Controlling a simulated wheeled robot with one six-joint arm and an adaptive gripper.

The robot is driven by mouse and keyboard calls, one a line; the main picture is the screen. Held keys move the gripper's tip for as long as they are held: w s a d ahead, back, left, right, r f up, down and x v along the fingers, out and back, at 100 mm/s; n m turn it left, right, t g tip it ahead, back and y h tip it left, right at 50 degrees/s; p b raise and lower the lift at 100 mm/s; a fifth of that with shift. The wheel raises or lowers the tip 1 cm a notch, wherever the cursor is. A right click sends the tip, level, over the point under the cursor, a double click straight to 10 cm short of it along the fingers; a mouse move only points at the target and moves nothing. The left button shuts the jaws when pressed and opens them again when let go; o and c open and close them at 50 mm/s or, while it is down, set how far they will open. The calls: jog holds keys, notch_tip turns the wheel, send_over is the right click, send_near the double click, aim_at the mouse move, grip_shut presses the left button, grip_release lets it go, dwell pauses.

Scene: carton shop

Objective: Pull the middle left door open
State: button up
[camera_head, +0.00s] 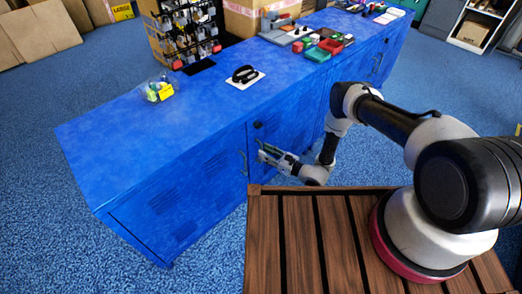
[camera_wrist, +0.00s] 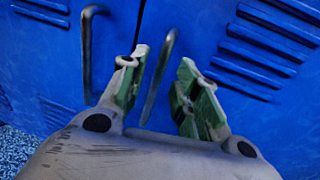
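The blue cabinet (camera_head: 190,180) has a row of doors with upright grey bar handles. In the wrist view two handles stand on either side of a door seam: the left handle (camera_wrist: 87,50) and the right handle (camera_wrist: 158,75), which is on the door (camera_wrist: 215,35) right of the seam. I take this door as the middle left door; it looks closed. My gripper (camera_wrist: 162,90) is open, with green-padded fingers. The right handle shows between the fingers, nearer the left finger; I cannot tell whether they touch. The head view shows my gripper (camera_head: 264,153) close to the cabinet front.
A slatted wooden top (camera_head: 300,240) lies in front. Blue carpet (camera_head: 80,230) is clear at the left.

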aim_at(261, 161)
jog(key=shift+x, duration=1.5)
grip_shut()
